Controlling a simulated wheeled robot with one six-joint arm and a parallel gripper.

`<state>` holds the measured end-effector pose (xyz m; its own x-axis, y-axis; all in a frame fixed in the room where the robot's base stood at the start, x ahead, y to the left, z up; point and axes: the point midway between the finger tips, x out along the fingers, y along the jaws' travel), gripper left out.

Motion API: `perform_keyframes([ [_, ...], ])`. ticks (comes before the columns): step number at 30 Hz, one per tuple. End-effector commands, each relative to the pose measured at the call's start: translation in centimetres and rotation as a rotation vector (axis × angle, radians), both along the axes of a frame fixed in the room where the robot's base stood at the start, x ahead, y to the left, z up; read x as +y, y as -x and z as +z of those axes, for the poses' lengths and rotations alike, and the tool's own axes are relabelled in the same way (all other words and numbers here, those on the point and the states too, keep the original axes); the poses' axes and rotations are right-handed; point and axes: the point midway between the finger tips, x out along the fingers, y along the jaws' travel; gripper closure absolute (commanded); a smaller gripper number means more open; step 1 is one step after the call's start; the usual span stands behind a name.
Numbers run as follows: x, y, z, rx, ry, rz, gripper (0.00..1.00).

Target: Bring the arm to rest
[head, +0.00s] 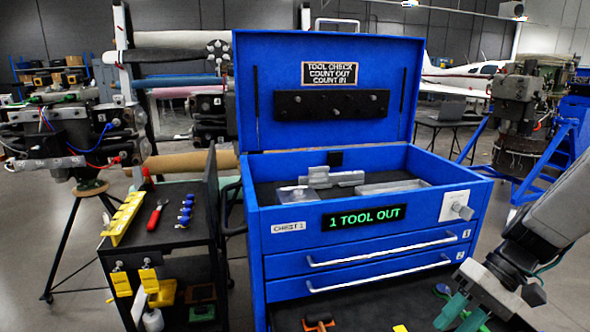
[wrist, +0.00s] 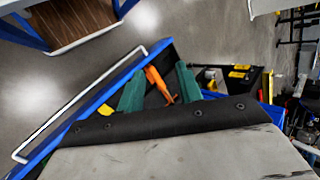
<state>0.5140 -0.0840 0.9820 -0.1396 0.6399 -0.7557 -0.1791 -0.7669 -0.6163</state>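My gripper (head: 462,312) is at the lower right of the head view, above the right part of the open bottom drawer (head: 375,312) of the blue tool chest (head: 300,224). Its two teal fingers are spread apart. In the wrist view my gripper (wrist: 160,86) is also open, with a clear gap between the fingertips. An orange tool (wrist: 158,84) shows in that gap, seemingly lying beyond the fingers in the drawer. The orange tool (head: 319,325) also shows at the bottom edge of the head view, well left of my gripper. My arm reaches in from the right.
The chest's lid (head: 330,90) is up and its display (head: 364,216) reads "1 TOOL OUT". A black cart (head: 185,240) with a red-handled tool (head: 157,216) stands at the left. A blue engine stand (head: 550,160) is at the right. Grey floor (wrist: 90,80) is open beside the drawer.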

Motion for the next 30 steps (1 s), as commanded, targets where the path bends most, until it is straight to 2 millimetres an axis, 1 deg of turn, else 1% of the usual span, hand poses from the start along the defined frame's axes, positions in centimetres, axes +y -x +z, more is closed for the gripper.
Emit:
perform_keyframes([
  [1, 1.0, 0.5, 1.3, -0.01, 0.057, 0.037, 0.64],
  [6, 3.2, 2.8, 4.7, -0.032, 0.25, 0.106, 0.64],
  [10, 4.4, 4.7, 7.0, -0.081, 0.394, 0.133, 0.64],
  [15, 5.3, 7.1, 9.6, -0.179, 0.559, 0.132, 0.64],
  [21, 5.4, 8.9, 11.3, -0.279, 0.67, 0.101, 0.64],
  [24, 5.4, 9.3, 11.7, -0.301, 0.692, 0.09, 0.64],
  [30, 5.3, 9.4, 11.8, -0.308, 0.7, 0.083, 0.64],
])
